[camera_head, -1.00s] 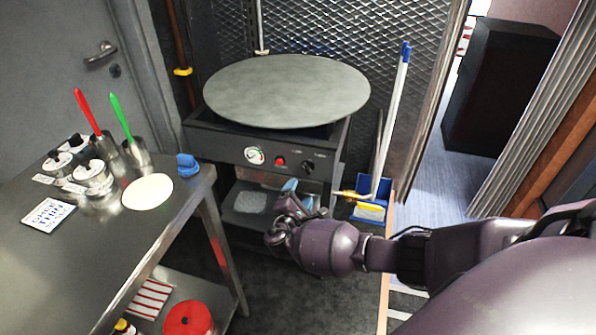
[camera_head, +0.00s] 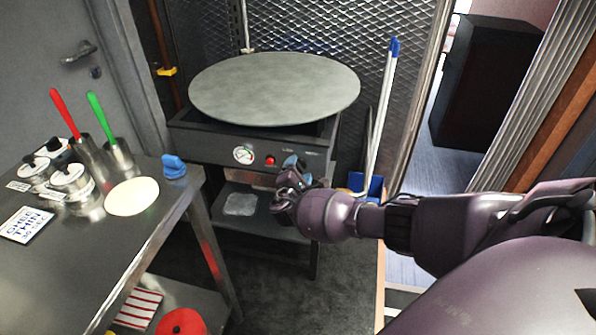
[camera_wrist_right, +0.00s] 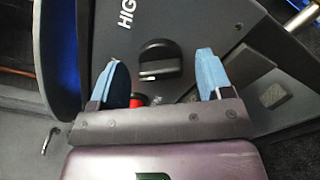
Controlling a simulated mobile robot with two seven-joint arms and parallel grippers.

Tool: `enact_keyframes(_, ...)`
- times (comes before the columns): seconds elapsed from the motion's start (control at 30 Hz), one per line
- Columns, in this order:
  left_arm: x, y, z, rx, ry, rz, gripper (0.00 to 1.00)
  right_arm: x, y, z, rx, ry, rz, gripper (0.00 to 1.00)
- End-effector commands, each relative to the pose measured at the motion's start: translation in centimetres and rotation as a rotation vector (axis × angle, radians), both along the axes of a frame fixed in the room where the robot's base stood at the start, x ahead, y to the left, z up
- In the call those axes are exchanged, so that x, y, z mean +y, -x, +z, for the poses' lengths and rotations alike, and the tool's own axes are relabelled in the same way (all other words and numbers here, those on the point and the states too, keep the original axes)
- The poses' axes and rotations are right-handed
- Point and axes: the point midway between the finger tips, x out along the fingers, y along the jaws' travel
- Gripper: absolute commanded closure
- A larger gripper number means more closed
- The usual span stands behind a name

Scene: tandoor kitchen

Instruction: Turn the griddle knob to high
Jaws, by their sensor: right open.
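The griddle is a large round grey plate (camera_head: 275,88) on a dark box with a front panel (camera_head: 215,150). The black griddle knob (camera_wrist_right: 160,58) shows in the right wrist view, with "HIG" lettering to its upper left. In the head view the knob is hidden behind my right gripper (camera_head: 299,170). This gripper is open, with its blue fingertips on either side of the knob in the wrist view. I see no contact with the knob. My left gripper is not in view.
A white dial (camera_head: 243,155) and a red button (camera_head: 270,160) sit left of the gripper on the panel. A steel table (camera_head: 95,255) with tins and utensils stands at left. A blue dustpan (camera_head: 374,186) and a white-handled broom (camera_head: 381,120) stand right of the griddle.

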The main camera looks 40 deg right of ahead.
Motion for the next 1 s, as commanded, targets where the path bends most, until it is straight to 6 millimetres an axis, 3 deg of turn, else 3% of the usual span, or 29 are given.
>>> enact_keyframes(0.13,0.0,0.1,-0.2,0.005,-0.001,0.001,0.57,0.0,0.0,0.0,0.0,0.0,0.0,0.29)
enact_keyframes(0.4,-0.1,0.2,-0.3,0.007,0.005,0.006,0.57,0.0,0.0,0.0,0.0,0.0,0.0,0.71)
enact_keyframes(0.47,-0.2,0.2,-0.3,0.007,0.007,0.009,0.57,0.0,0.0,0.0,0.0,0.0,0.0,0.77)
enact_keyframes(1.0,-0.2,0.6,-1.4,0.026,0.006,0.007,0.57,0.0,0.1,-0.5,-0.137,-0.123,0.001,0.77)
